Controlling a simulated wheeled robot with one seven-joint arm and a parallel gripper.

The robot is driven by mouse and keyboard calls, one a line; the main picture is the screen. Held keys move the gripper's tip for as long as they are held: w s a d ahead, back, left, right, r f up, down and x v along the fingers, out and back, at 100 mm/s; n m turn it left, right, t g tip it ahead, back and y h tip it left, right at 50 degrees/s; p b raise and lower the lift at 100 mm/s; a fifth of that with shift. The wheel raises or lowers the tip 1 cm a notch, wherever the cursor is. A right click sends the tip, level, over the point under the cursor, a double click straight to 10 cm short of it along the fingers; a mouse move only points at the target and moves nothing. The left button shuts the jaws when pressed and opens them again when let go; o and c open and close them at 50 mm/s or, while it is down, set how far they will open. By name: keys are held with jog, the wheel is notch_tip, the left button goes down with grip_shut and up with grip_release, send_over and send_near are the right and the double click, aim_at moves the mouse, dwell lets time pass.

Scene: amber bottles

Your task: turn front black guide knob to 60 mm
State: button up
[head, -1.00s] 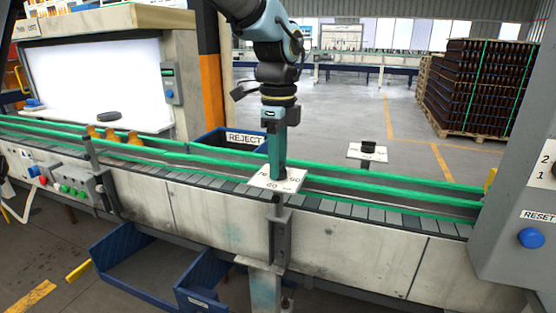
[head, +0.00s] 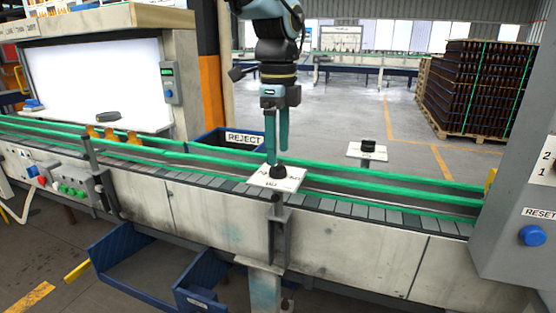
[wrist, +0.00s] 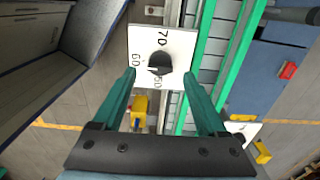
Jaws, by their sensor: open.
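The front black guide knob (head: 279,172) sits on a white scale plate (head: 262,182) at the conveyor's near side. In the wrist view the knob (wrist: 160,63) is at the middle of the plate (wrist: 182,45), which reads 70, 60 and 50. Which mark the knob points to I cannot tell clearly. My gripper (head: 278,156) is open just above the knob, its teal fingers empty and apart from it. In the wrist view the fingertips (wrist: 160,74) lie to either side of the knob.
A second black knob (head: 368,146) on a white plate stands behind the conveyor. Green guide rails (head: 400,184) run along the belt, with amber bottles (head: 110,134) at left. A grey panel with a blue button (head: 532,236) stands at right; a blue REJECT bin (head: 215,143) is behind.

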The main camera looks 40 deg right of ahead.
aim_at(278, 163)
notch_tip(278, 163, up, 8)
jog(key=b, duration=0.1)
jog(key=shift+f, duration=0.25)
jog(key=shift+w, duration=0.1)
jog(key=w+a+f+n, duration=0.6)
jog(key=a+n, duration=0.1)
jog(key=a, duration=0.3)
jog(key=w+a+f+n, duration=0.7)
jog(key=a, duration=0.4)
jog(key=s+a+f+n, duration=0.1)
jog(key=a+f+n, duration=0.2)
jog(key=a, duration=0.3)
jog(key=s+a+f+n+t, duration=0.1)
jog(key=a+f+n, duration=0.2)
jog(key=a+n, duration=0.3)
jog(key=s+a+f+n, duration=0.2)
jog(key=a+n, duration=0.3)
jog(key=a, duration=0.3)
jog(key=shift+f+t, duration=0.3)
jog(key=shift+f, duration=0.2)
jog(key=shift+d, duration=0.1)
